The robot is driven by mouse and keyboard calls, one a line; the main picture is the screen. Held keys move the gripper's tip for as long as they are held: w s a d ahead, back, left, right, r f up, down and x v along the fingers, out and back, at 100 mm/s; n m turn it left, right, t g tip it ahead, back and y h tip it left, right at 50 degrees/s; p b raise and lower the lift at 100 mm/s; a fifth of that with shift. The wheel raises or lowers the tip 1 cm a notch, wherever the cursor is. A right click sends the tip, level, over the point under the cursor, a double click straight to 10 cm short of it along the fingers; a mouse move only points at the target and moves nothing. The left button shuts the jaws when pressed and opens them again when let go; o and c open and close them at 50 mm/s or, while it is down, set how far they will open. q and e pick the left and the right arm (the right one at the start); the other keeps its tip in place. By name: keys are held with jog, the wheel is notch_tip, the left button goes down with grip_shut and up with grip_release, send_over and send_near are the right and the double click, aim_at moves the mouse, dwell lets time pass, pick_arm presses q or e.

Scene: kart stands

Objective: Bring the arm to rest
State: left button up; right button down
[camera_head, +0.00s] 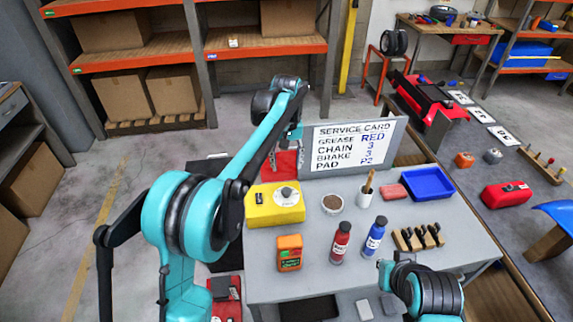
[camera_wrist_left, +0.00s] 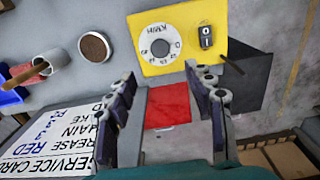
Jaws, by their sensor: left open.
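My left arm reaches over the back left of the grey bench (camera_head: 450,225). Its gripper (camera_head: 286,156) is open, with nothing between the fingers. In the left wrist view the open fingers (camera_wrist_left: 163,84) stand apart above a flat red surface (camera_wrist_left: 168,106), beside the yellow box with a dial (camera_wrist_left: 168,48). The gripper appears clear of that yellow box (camera_head: 262,212).
A service card board (camera_head: 352,150) stands at the bench's back, close to the left gripper. Red bottle (camera_head: 340,240), blue bottle (camera_head: 374,237), orange meter (camera_head: 289,254), brush cup (camera_head: 364,198) and blue tray (camera_head: 428,184) stand on the bench. Shelves with cartons stand behind.

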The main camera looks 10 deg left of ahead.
pick_arm(q)
jog(key=s+a+r+m+t+b, duration=0.1)
jog(key=s+a+r+t, duration=0.15)
jog(key=s, duration=0.55)
jog(key=s+a+r+m+t+b, duration=0.1)
jog(key=s+a, duration=0.2)
jog(key=s, duration=0.5)
jog(key=s+a+f+t, duration=0.1)
jog(key=s+f+t, duration=0.1)
jog(key=s+f, duration=0.2)
jog(key=s+a+f+m+t+b, duration=0.1)
jog(key=s+a+f, duration=0.1)
jog(key=s+f, duration=0.3)
jog(key=s, duration=0.4)
jog(key=shift+s+a+t+b, duration=0.25)
jog(key=shift+s+t+b, duration=0.05)
jog(key=shift+t, duration=0.05)
